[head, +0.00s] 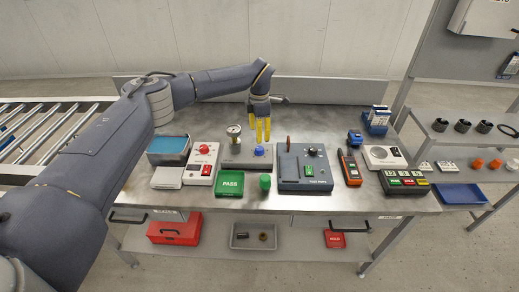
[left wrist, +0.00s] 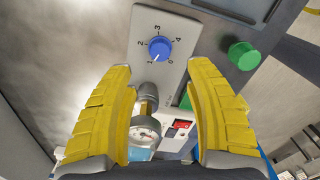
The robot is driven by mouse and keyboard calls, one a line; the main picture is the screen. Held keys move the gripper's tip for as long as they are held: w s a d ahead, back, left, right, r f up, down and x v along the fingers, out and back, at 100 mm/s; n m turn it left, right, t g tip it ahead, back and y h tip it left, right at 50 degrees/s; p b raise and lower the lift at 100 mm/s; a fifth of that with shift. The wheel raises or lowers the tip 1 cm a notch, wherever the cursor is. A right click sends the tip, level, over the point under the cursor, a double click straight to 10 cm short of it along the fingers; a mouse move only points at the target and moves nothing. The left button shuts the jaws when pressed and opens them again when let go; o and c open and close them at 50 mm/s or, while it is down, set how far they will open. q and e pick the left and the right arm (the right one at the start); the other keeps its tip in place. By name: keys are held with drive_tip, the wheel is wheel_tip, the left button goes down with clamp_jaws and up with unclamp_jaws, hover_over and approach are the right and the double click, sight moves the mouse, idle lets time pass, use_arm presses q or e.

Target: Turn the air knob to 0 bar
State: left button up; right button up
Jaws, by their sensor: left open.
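The blue air knob (head: 258,151) sits on a grey panel with a pressure gauge (head: 233,130) at its left. In the left wrist view the knob (left wrist: 160,48) is ringed by numbers from 0 to 4, and its pale mark seems to point near 1. The gauge (left wrist: 144,132) also shows there, but its needle is too small to read. My left gripper (head: 262,130) hangs above and just behind the knob, with its yellow fingers apart and empty. In the left wrist view the knob lies beyond the open fingertips (left wrist: 160,80), apart from them. My right gripper is not in view.
A green button (head: 265,182) and a green PASS block (head: 230,186) stand in front of the panel. A red-button box (head: 202,163) is at left. A blue-grey tester (head: 304,168) with an upright lever is close at right. The bench front strip is clear.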

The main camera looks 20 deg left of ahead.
sight(259, 148)
use_arm(q)
wheel_tip(259, 148, down, 9)
drive_tip(key=shift+r, duration=0.1)
idle(0.3)
drive_tip(key=shift+o, duration=0.3)
clamp_jaws()
